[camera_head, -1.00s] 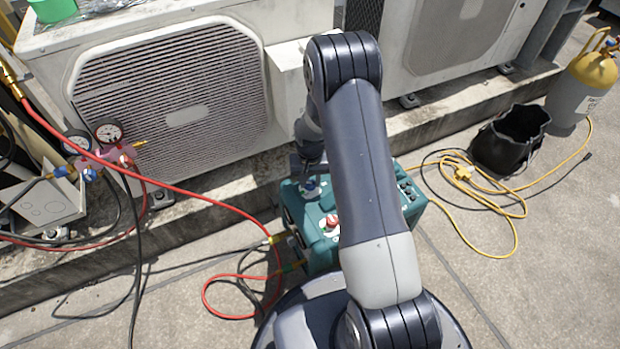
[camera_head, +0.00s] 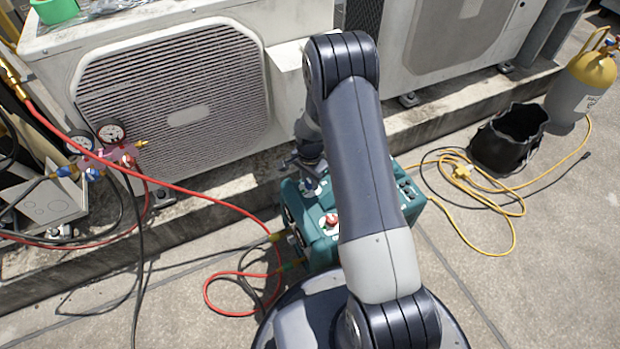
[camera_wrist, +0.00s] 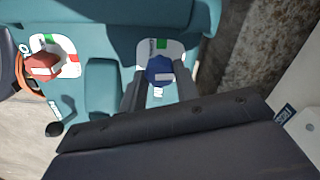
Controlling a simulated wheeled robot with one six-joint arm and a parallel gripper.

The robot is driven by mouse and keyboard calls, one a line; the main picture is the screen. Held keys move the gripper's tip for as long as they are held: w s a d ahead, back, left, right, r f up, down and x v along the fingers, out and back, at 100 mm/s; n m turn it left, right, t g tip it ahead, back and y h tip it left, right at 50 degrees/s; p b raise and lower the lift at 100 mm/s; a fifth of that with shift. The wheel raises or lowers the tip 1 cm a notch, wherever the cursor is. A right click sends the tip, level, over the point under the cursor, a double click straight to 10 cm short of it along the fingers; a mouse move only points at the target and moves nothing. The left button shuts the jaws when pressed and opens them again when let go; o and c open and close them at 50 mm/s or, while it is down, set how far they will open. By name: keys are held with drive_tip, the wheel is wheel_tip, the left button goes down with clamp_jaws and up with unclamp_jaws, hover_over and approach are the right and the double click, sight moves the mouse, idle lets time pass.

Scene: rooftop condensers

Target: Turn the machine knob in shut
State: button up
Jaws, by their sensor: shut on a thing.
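The teal machine (camera_head: 322,252) stands on the ground below the condenser, partly hidden by my arm. Its blue knob (camera_wrist: 159,69) sits on a white label with a green mark and a partly visible letter N. My gripper (camera_wrist: 160,80) is shut on this blue knob, one dark finger on each side of it. In the head view my gripper (camera_head: 308,184) reaches down at the machine's back left corner. A red knob (camera_wrist: 42,66) on another white label lies to the left in the wrist view. It also shows in the head view (camera_head: 331,220), untouched.
A red hose (camera_head: 190,193) runs from the gauge manifold (camera_head: 100,160) to the machine's left side. The condenser (camera_head: 175,110) stands close behind my gripper.

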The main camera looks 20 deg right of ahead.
sight(310, 182)
drive_tip(key=shift+m, duration=0.5)
drive_tip(key=o, duration=1)
wheel_tip(310, 182, up, 11)
drive_tip(key=p, duration=0.4)
drive_tip(key=shift+f, duration=0.1)
drive_tip(key=shift+f, duration=0.15)
wheel_tip(310, 182, down, 10)
drive_tip(key=b, duration=0.4)
drive_tip(key=shift+f, duration=0.25)
drive_tip(key=shift+r, duration=0.1)
